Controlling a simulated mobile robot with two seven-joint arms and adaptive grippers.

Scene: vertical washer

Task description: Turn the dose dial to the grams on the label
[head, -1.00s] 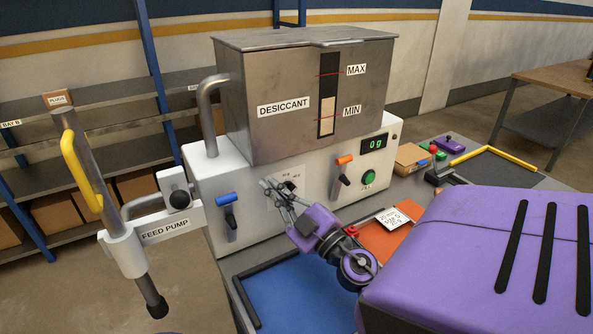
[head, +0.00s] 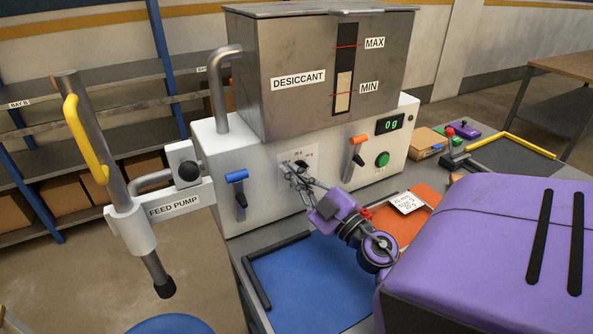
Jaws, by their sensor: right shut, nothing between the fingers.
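The white dosing machine has a steel hopper (head: 330,70) labelled DESICCANT. Its dose dial is a dark knob (head: 300,165) on a pale scale plate (head: 312,155) on the front panel, largely hidden behind my fingers. My right gripper (head: 293,172) is at the dial, fingers shut with nothing between them; I cannot tell whether the tips touch the knob. My left gripper is out of view.
The blue mat (head: 305,285) in front is bare.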

